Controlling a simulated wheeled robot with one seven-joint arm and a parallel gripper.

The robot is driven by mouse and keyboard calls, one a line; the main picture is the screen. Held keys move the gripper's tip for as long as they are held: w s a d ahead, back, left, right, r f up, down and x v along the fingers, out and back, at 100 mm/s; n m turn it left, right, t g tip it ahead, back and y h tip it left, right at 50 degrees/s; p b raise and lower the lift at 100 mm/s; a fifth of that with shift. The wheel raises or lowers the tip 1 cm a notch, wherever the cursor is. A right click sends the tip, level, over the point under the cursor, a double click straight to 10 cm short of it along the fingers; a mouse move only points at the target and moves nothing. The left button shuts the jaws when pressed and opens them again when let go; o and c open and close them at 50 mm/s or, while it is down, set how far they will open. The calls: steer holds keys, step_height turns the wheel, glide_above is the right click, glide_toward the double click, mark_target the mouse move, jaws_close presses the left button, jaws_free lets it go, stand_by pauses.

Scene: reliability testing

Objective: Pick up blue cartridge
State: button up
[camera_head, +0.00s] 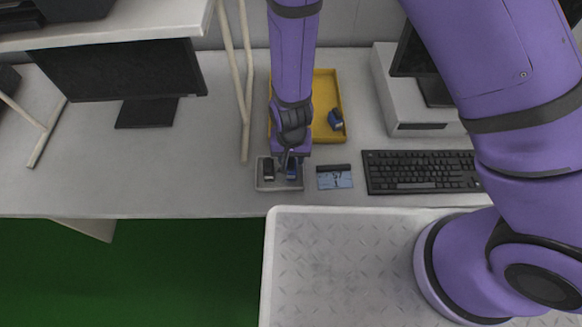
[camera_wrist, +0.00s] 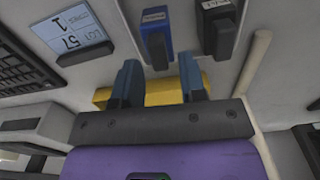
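A blue cartridge (camera_head: 292,173) with a black part stands in a small pale tray (camera_head: 266,187) near the table's front edge. It also shows in the wrist view (camera_wrist: 156,32), in line with the gap between my fingers. A black cartridge (camera_head: 268,169) is beside it, to its left in the head view; it also shows in the wrist view (camera_wrist: 218,28). My gripper (camera_wrist: 162,80) is open and empty, its two fingers apart. In the head view it hangs over the blue cartridge and partly hides it. Whether the fingers touch the cartridge I cannot tell.
Behind the small tray is a yellow tray (camera_head: 327,78) holding another blue cartridge (camera_head: 335,120). A card with a display (camera_head: 335,178), reading "LOT 57" in the wrist view, and a keyboard (camera_head: 420,172) are to the right. A monitor (camera_head: 120,75) stands left. The table front left is clear.

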mark_target(291, 162)
steer(key=f, duration=0.3)
steer(key=shift+s+f, duration=0.15)
steer(key=shift+s, duration=0.1)
steer(key=shift+f, duration=0.8)
steer(key=c, duration=0.6)
steer(key=shift+o, duration=0.2)
steer(key=shift+r, duration=0.15)
